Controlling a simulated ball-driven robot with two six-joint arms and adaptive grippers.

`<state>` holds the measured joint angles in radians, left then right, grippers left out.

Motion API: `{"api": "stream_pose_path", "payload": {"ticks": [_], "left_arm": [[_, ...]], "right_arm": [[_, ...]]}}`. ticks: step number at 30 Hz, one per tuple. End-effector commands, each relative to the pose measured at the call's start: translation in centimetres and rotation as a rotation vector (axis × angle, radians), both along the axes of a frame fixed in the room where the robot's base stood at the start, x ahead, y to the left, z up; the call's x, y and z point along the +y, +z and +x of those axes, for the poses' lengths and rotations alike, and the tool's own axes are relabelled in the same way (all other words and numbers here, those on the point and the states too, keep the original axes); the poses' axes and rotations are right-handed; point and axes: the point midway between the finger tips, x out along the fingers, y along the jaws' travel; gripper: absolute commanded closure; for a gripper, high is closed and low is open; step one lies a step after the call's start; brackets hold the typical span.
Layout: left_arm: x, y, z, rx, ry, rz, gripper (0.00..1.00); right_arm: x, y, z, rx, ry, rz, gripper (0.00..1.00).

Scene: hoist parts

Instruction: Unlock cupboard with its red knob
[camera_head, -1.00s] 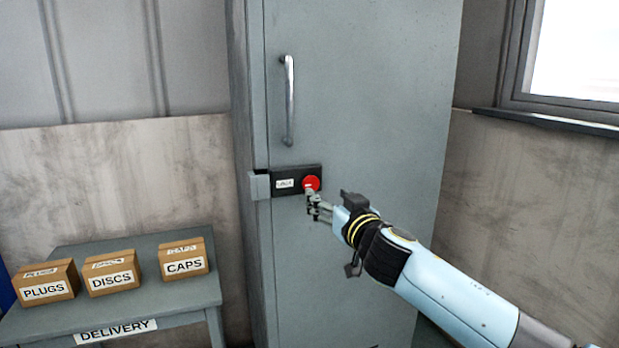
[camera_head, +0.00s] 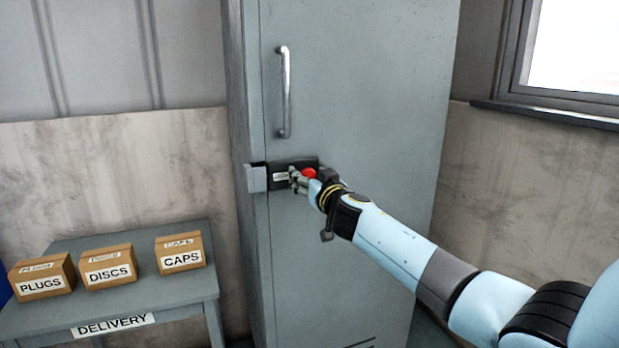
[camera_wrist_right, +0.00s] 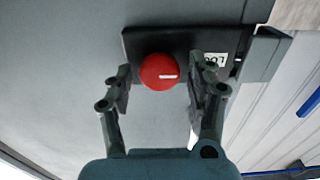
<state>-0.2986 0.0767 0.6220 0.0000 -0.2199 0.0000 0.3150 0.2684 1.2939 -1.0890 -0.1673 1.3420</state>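The grey cupboard (camera_head: 350,100) stands upright with its door shut. Its red knob (camera_head: 309,173) sits on a black lock plate (camera_head: 293,163) below the vertical handle (camera_head: 284,92), partly covered by my right gripper (camera_head: 300,182). In the right wrist view, the red knob (camera_wrist_right: 159,71) has a short white mark pointing right. My right gripper (camera_wrist_right: 160,88) is open there, one finger on each side of the knob, with gaps between fingers and knob. A white label (camera_wrist_right: 215,59), partly hidden by a finger, is on the plate. My left gripper is not in view.
A grey delivery table (camera_head: 140,302) at the lower left holds boxes marked plugs (camera_head: 42,277), discs (camera_head: 108,267) and caps (camera_head: 181,252). A grey latch block (camera_head: 256,178) is at the door's left edge. A window (camera_head: 575,50) is at the upper right.

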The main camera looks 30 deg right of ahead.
Motion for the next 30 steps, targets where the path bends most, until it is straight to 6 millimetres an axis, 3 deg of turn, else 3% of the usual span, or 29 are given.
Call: {"api": "stream_pose_path", "payload": {"ticks": [1, 11, 20, 30], "left_arm": [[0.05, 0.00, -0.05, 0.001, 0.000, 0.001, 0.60], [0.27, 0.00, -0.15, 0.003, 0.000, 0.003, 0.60], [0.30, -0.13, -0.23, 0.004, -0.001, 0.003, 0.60], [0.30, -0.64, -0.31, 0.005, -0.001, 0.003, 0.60]], "right_arm": [[0.00, 0.00, -0.01, 0.000, 0.000, 0.000, 0.52], [0.01, 0.00, -0.03, 0.000, 0.000, 0.000, 0.93], [0.03, -0.02, -0.02, 0.010, 0.000, -0.040, 0.94], [0.13, -0.06, 0.01, 0.062, 0.001, -0.262, 0.94]]}}
